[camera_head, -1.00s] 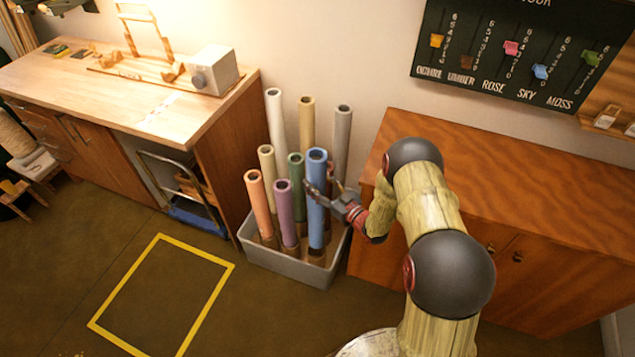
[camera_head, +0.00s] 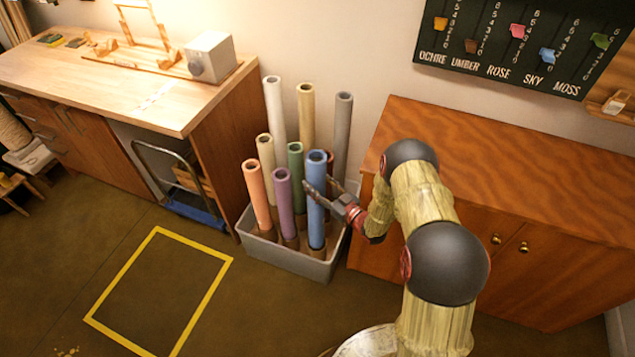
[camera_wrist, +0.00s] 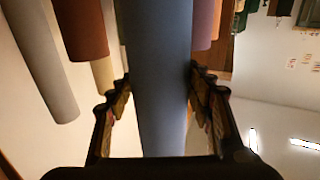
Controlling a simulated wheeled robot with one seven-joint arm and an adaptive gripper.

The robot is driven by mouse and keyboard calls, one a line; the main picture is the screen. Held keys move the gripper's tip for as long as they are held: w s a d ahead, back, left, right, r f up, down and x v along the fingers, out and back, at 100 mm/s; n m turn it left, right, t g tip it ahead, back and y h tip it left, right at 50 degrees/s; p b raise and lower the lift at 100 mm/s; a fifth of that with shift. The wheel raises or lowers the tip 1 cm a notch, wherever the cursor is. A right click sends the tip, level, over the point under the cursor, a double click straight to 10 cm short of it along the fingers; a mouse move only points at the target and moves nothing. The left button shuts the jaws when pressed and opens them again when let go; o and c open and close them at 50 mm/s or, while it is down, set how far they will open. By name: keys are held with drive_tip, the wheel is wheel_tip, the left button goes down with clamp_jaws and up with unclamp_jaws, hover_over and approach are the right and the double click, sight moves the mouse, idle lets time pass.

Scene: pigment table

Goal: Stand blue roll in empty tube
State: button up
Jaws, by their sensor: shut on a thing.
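The blue roll (camera_head: 316,212) stands close to upright at the front right of the grey bin (camera_head: 290,262). My gripper (camera_head: 323,189) reaches in from the right and is shut on its upper part. In the wrist view the blue roll (camera_wrist: 160,75) runs between both fingers of my gripper (camera_wrist: 158,98). The roll's lower end meets a short brown tube (camera_head: 317,253) in the bin and looks to be inside it. How deep it sits cannot be told.
Lavender (camera_head: 284,205), orange (camera_head: 257,195) and green (camera_head: 296,165) rolls stand close to the blue one. Taller cream, tan and grey (camera_head: 342,130) rolls stand behind. A wooden cabinet (camera_head: 480,170) is at right. Open floor with a yellow outline (camera_head: 195,242) lies at left.

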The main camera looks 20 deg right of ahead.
wheel_tip(320, 180, down, 9)
drive_tip(key=b, duration=0.6)
drive_tip(key=shift+r, duration=0.15)
idle(0.3)
drive_tip(key=o, duration=1.8)
drive_tip(key=shift+c, duration=0.2)
drive_tip(key=v, duration=1.2)
